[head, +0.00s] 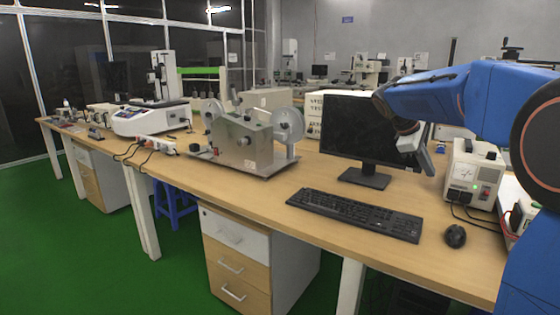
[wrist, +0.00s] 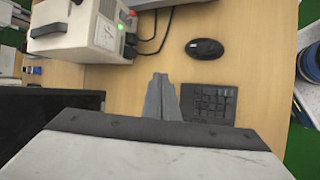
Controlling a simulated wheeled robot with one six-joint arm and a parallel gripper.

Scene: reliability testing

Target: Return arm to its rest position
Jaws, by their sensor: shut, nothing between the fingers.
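My blue arm (head: 430,92) reaches in from the right of the head view, over the wooden table (head: 485,270). My gripper (head: 427,166) hangs at its end, in front of the right edge of the black monitor (head: 348,130). In the wrist view my gripper (wrist: 161,85) points away from the camera over the table. Its fingers are together with nothing between them. The black keyboard (wrist: 213,104) is partly hidden behind my gripper in that view.
A black mouse (head: 455,236) lies right of the keyboard (head: 355,213). A pale power unit (head: 473,172) stands right of my gripper, with cables on the table. A metal reel machine (head: 243,143) stands left of the monitor. Green floor (head: 110,250) lies in front.

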